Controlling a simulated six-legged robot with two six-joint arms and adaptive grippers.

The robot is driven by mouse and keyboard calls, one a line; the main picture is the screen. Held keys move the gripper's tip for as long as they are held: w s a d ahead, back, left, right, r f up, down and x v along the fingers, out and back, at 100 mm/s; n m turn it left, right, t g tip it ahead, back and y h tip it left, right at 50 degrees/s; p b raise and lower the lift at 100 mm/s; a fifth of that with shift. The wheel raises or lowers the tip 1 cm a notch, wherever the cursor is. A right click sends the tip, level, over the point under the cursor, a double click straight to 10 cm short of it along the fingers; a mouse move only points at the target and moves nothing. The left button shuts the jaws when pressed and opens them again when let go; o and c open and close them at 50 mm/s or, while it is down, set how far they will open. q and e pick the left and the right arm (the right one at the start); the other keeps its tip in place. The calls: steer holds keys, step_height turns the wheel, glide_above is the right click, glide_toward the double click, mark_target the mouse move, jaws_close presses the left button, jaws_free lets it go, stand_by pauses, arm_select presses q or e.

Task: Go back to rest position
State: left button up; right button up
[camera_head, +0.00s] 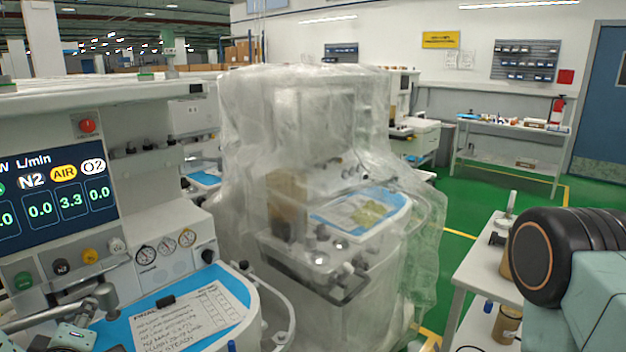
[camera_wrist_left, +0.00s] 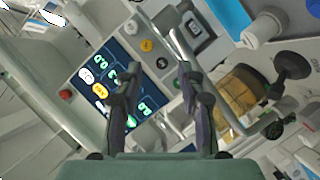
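My left gripper (camera_wrist_left: 160,75) is open in the left wrist view, its two dark fingers apart with nothing between them. In the head view only a small part of my left gripper (camera_head: 70,334) shows at the bottom left corner, over the near anaesthesia cart (camera_head: 160,92). The cart's flow display (camera_head: 55,195) and coloured knobs stand just beyond it. In the left wrist view the display (camera_wrist_left: 112,80) shows behind the fingers. Contact with the cart cannot be told. My right arm's dark joint and green link show at the right edge of the head view; its gripper is out of view.
A bent metal pipe (camera_wrist_left: 180,40) runs close to the left fingers. A blue tray with a handwritten sheet (camera_head: 190,318) lies on the near cart. A plastic-wrapped cart (camera_head: 300,110) stands in the middle. A white side table (camera_head: 480,262) stands at right. Green floor (camera_head: 500,190) is clear behind.

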arm_select(q)
steer(key=s+d+f+m+g+h+b, duration=0.1)
steer(key=d+f+m+g+h+b, duration=0.15)
steer(key=d+f+m+h, duration=0.55)
steer(key=s+d+f+m+g+b, duration=0.2)
steer(key=s+d+f+m+g, duration=0.1)
steer(key=s+f, duration=0.5)
steer(key=s+d+f+m+g+b, duration=0.2)
steer(key=s+d+f+g+b, duration=0.1)
steer(key=s+f, duration=0.6)
steer(key=s+d+f+m+g+b, duration=0.3)
steer(key=s+f, duration=0.5)
steer(key=f, duration=0.3)
steer(key=shift+s+d+m+g, duration=0.3)
steer(key=shift+s+d+g, duration=0.1)
steer(key=shift+g, duration=0.25)
steer(key=shift+w, duration=0.1)
